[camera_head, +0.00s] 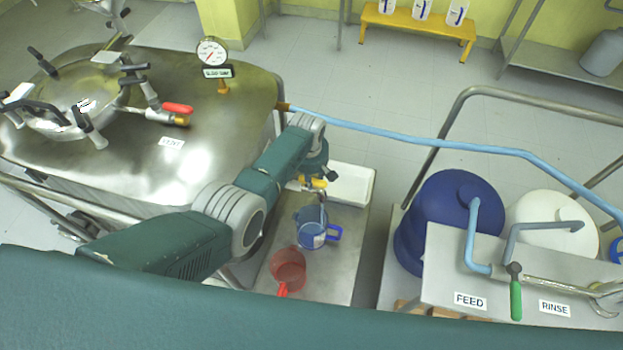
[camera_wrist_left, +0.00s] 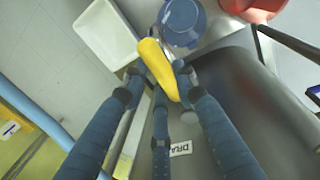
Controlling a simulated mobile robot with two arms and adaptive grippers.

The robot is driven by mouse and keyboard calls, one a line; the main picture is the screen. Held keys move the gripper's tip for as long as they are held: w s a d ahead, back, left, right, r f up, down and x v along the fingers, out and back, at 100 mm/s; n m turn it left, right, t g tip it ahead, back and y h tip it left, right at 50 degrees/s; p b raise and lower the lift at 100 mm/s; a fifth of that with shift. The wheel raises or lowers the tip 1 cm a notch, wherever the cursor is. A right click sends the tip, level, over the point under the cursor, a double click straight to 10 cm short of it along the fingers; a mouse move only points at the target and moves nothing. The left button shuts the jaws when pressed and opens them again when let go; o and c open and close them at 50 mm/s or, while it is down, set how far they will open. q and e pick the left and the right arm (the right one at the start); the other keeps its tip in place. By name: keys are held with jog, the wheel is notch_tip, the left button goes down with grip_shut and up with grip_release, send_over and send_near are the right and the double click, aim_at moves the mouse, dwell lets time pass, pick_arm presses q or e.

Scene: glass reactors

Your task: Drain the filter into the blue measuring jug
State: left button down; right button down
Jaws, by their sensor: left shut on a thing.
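The blue measuring jug (camera_head: 312,238) stands on a low metal table (camera_head: 337,270), its blue handle to the right. It also shows at the top of the left wrist view (camera_wrist_left: 184,16). The filter is the large steel vessel (camera_head: 110,165) on the left. A yellow valve handle (camera_wrist_left: 155,62) sits at its side, near a label partly reading "DRA" (camera_wrist_left: 181,149). My left gripper (camera_wrist_left: 158,82) is shut on the yellow handle, which also shows in the head view (camera_head: 319,183). A metal spout reaches down over the jug. I cannot tell what is in the jug. My right gripper is not seen.
A red jug (camera_head: 288,266) stands in front of the blue one. A white tray (camera_head: 352,183) lies behind it. A blue hose (camera_head: 420,140) runs across to the right. Blue and white drums (camera_head: 440,215) and a FEED/RINSE panel (camera_head: 440,272) stand at right.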

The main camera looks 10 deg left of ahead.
pick_arm(q)
jog(key=shift+w, duration=0.1)
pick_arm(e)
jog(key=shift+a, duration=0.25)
pick_arm(q)
jog(key=c, duration=1.3)
grip_release()
jog(key=shift+c, duration=0.2)
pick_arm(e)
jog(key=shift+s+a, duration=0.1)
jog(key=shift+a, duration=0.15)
pick_arm(q)
jog(key=shift+r, duration=0.15)
notch_tip(320, 180, up, 12)
jog(key=s, duration=0.2)
jog(key=shift+a+f, duration=0.2)
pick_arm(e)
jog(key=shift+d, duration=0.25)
